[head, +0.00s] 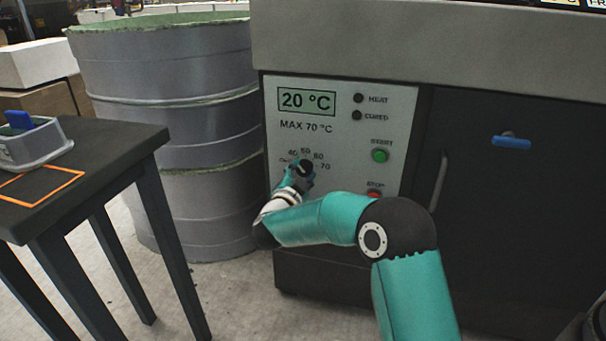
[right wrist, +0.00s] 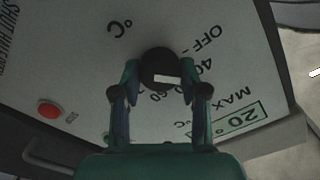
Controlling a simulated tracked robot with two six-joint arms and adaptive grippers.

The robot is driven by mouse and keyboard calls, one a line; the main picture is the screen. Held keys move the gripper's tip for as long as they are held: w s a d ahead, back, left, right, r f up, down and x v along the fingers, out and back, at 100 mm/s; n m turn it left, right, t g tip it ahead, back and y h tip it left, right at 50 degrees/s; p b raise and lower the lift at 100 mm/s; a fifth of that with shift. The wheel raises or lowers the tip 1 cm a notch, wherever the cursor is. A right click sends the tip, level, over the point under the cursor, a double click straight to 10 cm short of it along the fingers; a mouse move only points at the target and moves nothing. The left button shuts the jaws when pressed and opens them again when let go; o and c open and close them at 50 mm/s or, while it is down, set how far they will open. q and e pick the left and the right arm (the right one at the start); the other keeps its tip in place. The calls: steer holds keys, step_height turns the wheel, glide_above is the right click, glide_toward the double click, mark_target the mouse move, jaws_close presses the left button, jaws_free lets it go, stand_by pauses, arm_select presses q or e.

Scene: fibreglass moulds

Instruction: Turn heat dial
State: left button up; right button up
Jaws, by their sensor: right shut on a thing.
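The heat dial (right wrist: 161,68) is a round black knob with a white mark, on a pale control panel (head: 388,130). Its scale shows OFF, 40, 50, 60 and 70. My right gripper (right wrist: 160,75) is shut on the dial, one finger on each side of it. In the head view the right gripper (head: 304,170) covers most of the dial and part of the scale. The display (head: 307,101) reads 20 °C, with MAX 70 °C printed below. My left gripper is not in view.
A green START button (head: 380,155) and a red STOP button (head: 374,194) are right of the dial. A dark door with a handle (head: 439,182) is further right. Large grey drums (head: 165,120) stand left of the panel. A dark table (head: 110,150) with a grey tray (head: 35,148) is at the left.

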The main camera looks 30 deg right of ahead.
steer(key=shift+a+f, duration=0.1)
steer(key=shift+f, duration=0.1)
steer(key=o, duration=1.1)
steer(key=shift+r, duration=0.1)
steer(key=shift+o, duration=0.2)
steer(key=v, duration=1.2)
